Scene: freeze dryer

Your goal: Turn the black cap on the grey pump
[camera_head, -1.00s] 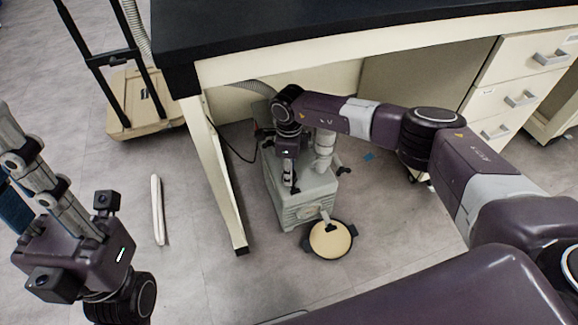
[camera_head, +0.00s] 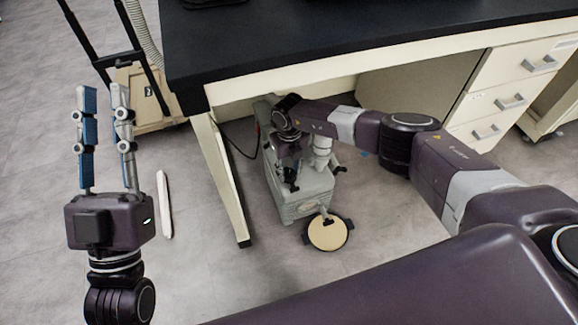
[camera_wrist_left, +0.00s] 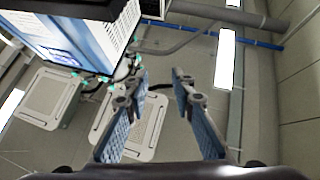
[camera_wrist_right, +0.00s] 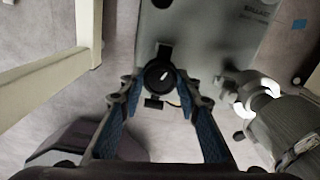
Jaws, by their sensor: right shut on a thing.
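The grey pump (camera_head: 300,203) stands on the floor under the bench; its grey top also shows in the right wrist view (camera_wrist_right: 215,40). The black cap (camera_wrist_right: 159,74), round with a short white mark, sits at the pump in the right wrist view. My right gripper (camera_wrist_right: 158,88) is shut on the black cap, one blue-padded finger on each side. In the head view my right gripper (camera_head: 291,178) points down over the pump, and the cap is hard to make out there. My left gripper (camera_head: 103,92) is open and empty, pointing up, well left of the pump.
The black-topped bench (camera_head: 350,38) overhangs the pump, and its pale leg (camera_head: 222,180) stands left of it. A round tan-topped item (camera_head: 327,232) is at the pump's front. A white bar (camera_head: 164,204) lies on the floor. A wheeled cart (camera_head: 140,80) stands behind left.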

